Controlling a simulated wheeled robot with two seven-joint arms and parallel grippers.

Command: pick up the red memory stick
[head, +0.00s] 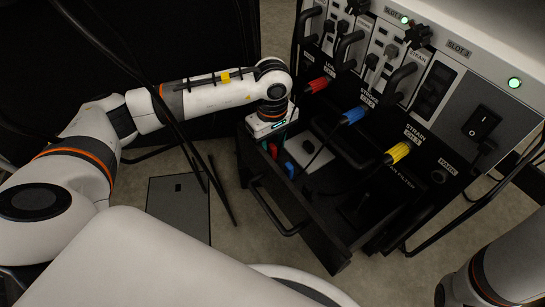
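A small red memory stick (273,150) shows in the open black drawer, near its left side. My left gripper (269,141) points down over that side of the drawer, right by the red stick. Its white hand hides part of the drawer, and its dark fingers are too small and shadowed to tell whether they are open or touch the stick. My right arm shows only in part at the bottom right, and its gripper is out of view.
A blue stick (289,169) and a pale flat piece (304,150) lie in the drawer. The drawer's handle (277,212) sticks out in front. Red, blue (354,115) and yellow (397,153) plugs with cables stand out from the rack above it.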

